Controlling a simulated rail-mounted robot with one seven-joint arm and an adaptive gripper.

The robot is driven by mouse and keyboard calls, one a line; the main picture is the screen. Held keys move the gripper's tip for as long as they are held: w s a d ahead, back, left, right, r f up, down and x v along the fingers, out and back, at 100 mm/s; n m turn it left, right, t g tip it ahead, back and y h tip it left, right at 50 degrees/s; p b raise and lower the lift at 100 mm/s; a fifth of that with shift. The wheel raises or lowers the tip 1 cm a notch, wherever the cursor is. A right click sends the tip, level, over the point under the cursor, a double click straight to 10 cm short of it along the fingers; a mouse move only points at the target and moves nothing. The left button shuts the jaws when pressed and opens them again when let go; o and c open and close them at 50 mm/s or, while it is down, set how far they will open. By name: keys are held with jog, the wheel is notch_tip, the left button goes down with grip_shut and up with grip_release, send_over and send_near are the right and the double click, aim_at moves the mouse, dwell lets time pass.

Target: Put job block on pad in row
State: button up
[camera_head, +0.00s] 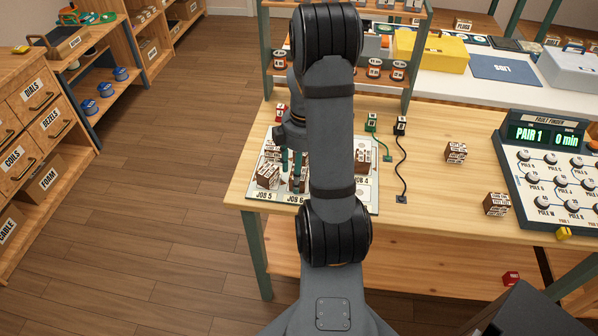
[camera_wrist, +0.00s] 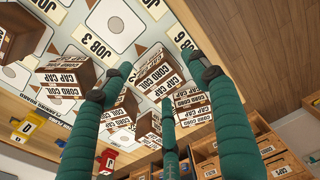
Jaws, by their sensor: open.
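Several brown-and-white labelled job blocks stand on the planning board (camera_head: 375,206) at the table's left end. One block (camera_head: 268,175) is by the JOB 5 label, another (camera_head: 298,182) by JOB 6, and another (camera_head: 362,160) near JOB 4. My gripper (camera_head: 291,163) is low over the board's left part, fingers pointing down. Another block (camera_wrist: 68,76) is left of the fingers. The JOB 3 pad (camera_wrist: 116,20) shows bare. My arm hides the board's middle in the head view.
Two loose blocks lie right of the board, one farther back (camera_head: 456,152) and one nearer (camera_head: 497,203). The fault finder panel (camera_head: 548,130) is at the right. A shelf rises behind.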

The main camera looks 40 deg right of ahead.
notch_tip(320, 180, up, 12)
jog(key=p, duration=0.2)
jog(key=shift+s+d+r, duration=0.15)
jog(key=shift+s+d, duration=0.1)
jog(key=shift+d, duration=0.05)
dwell(0.3)
